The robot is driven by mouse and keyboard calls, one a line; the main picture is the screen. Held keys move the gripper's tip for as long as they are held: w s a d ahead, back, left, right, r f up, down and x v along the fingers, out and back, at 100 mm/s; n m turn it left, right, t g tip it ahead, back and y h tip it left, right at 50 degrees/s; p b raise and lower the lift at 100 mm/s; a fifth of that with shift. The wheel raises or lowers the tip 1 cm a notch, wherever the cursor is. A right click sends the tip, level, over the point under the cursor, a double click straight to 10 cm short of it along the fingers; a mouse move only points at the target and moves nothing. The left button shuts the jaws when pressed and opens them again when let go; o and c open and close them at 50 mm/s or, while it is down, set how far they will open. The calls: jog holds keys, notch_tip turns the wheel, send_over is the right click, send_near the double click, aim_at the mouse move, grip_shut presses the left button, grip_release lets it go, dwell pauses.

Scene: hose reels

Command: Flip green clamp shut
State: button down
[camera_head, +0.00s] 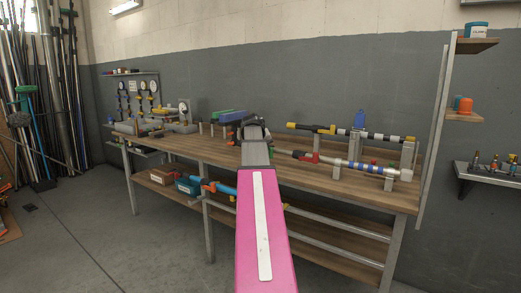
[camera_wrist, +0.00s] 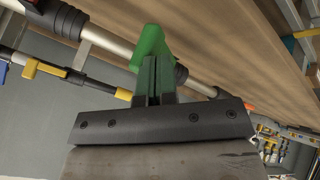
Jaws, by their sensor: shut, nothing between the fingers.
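The green clamp (camera_wrist: 150,45) shows in the wrist view as a bright green lever standing out from a silver pipe (camera_wrist: 110,42) with black collars. My gripper (camera_wrist: 153,64) has its two dark fingers together, with nothing between them. The fingertips are right at the lever's lower part and overlap it in the picture; I cannot tell whether they touch.
The wooden workbench (camera_head: 345,185) carries a black pipe with yellow parts (camera_head: 324,129) and a red, silver and blue pipe (camera_head: 353,165) on stands. Boxes stand on the lower shelf.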

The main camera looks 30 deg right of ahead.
jog(key=d+n, duration=0.1)
jog(key=s+d+n+t, duration=0.1)
jog(key=shift+s+n+t+y, duration=0.15)
jog(key=shift+n+t+y, duration=0.15)
jog(key=shift+n+y, duration=0.1)
jog(key=shift+s+d+n+t+y, duration=0.1)
jog(key=shift+d+n+t+y, duration=0.3)
jog(key=shift+d+n, duration=0.4)
jog(key=shift+a, duration=0.1)
jog(key=shift+w, duration=0.8)
jog(key=s+a+f+v, duration=0.1)
jog(key=v, duration=1.1)
jog(key=shift+s+a+f, duration=0.25)
jog(key=shift+s+f, duration=0.1)
jog(key=shift+s, duration=0.05)
